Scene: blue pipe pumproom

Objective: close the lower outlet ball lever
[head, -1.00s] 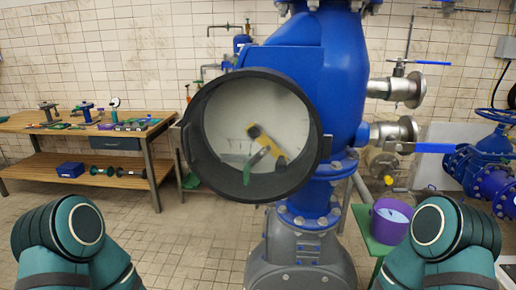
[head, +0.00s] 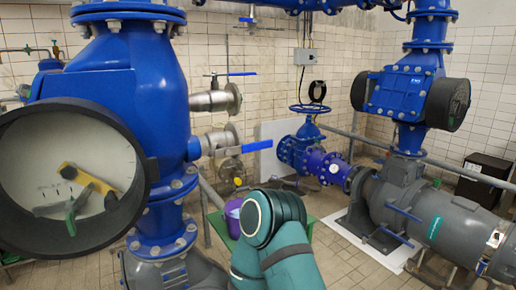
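The lower outlet ball lever (head: 257,146) is a blue handle on the lower steel outlet valve (head: 221,140). It points right, roughly in line with the outlet pipe. Above it, a second steel outlet (head: 221,98) has its own blue lever (head: 242,74). Both outlets stick out from the right side of the large blue pump body (head: 150,75). One of my arms shows below and right of the lower lever, but its gripper is out of the picture. My other arm is out of view as well.
A purple bucket (head: 233,212) stands on a green stand below the outlets. A blue handwheel valve (head: 308,140) and a grey pump (head: 430,215) stand to the right. The large round black-rimmed gauge (head: 125,120) juts out at left.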

